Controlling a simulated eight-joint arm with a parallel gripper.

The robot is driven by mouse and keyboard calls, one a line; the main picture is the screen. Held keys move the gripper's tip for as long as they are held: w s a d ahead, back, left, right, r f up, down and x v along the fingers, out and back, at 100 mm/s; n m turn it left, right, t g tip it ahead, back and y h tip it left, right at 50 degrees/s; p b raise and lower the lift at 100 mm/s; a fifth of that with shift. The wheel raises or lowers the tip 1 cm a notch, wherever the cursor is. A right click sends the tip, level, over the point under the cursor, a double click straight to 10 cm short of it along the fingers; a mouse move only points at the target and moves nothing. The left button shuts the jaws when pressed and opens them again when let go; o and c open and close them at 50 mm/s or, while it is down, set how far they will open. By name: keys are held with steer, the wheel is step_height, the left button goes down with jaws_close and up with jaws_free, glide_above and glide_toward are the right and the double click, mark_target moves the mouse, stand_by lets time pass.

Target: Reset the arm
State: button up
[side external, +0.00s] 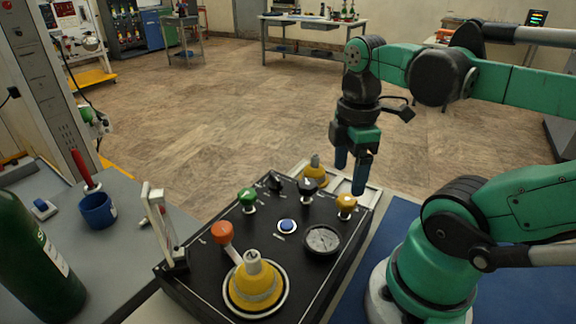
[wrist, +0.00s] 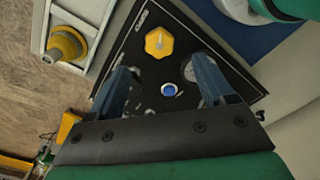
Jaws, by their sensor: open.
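My gripper (side external: 352,172) hangs above the right far edge of the black trainer panel (side external: 200,262), fingers pointing down. Its two blue fingers are apart with nothing between them. In the wrist view the gripper (wrist: 168,82) shows both fingers spread over the panel, with a blue button (wrist: 169,89) and a yellow knob (wrist: 159,42) beyond them. My green arm reaches in from the right in the side external view. No contact between the fingers and the panel is visible.
The panel carries a green knob (side external: 247,196), a gauge (side external: 322,239), an orange-topped lever (side external: 222,232) and a large yellow fitting (side external: 254,286). Another yellow fitting (side external: 315,168) stands in a tray behind. A green cylinder (side external: 35,260) and blue cup (side external: 97,210) stand left.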

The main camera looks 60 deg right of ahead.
steer(key=shift+r, duration=0.2)
steer(key=shift+w, duration=0.1)
steer(key=w+m+t, duration=0.1)
steer(key=w+a+m+t, duration=0.1)
steer(key=w, duration=0.1)
steer(key=w+a+f+m+t, duration=0.1)
steer(key=w, duration=0.1)
steer(key=shift+m+h, duration=0.3)
steer(key=shift+m, duration=0.1)
steer(key=w+a+m+t, duration=0.4)
steer(key=w+m, duration=0.1)
steer(key=shift+a+r, duration=0.15)
steer(key=shift+a, duration=0.05)
steer(key=shift+w, duration=0.1)
